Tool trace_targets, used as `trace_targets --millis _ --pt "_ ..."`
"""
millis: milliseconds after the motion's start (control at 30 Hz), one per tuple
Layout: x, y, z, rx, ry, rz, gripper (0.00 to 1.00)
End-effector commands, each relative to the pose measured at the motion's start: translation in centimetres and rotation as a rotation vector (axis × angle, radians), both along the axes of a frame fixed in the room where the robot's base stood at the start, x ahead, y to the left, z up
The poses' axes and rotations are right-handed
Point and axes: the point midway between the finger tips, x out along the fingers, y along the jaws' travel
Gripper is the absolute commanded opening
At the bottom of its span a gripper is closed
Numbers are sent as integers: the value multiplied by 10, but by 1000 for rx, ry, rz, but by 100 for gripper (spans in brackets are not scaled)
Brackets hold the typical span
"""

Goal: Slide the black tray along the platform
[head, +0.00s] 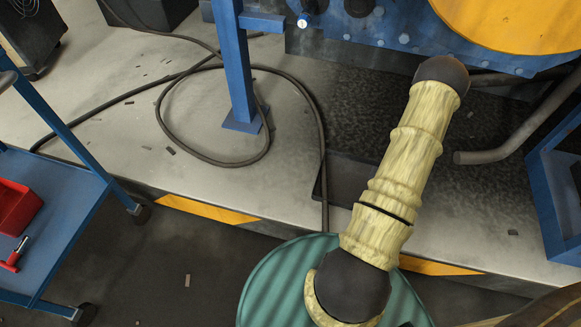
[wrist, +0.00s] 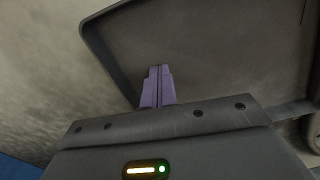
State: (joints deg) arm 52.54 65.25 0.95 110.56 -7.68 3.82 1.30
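The black tray (head: 342,182) lies on the grey platform (head: 215,115) near its front edge, partly hidden by my cream arm in the head view. In the wrist view the tray (wrist: 225,55) fills the upper middle and right, with its raised rim along the left. My gripper (wrist: 158,72) shows there with its two purple fingers close together, in front of the tray's dark surface. I see nothing between the fingers. I cannot tell whether the tips touch the tray. In the head view my gripper is hidden behind the arm.
A dark hose (head: 215,162) loops on the platform left of the tray, and one length runs down beside it. A blue post (head: 238,75) stands behind. A bent pipe (head: 510,140) and blue frame (head: 558,190) are at right.

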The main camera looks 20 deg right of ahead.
Motion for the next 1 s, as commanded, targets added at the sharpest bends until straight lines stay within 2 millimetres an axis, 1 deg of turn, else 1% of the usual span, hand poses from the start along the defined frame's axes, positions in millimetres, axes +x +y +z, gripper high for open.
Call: trace_targets --millis 33,400,667,1000 --pt "-12 -4 -9 2 15 -11 0" --pt "-23 -18 -9 2 15 -10 0" --pt "-19 -13 -9 2 16 -10 0" --pt "-6 4 -8 11 13 -1 0"
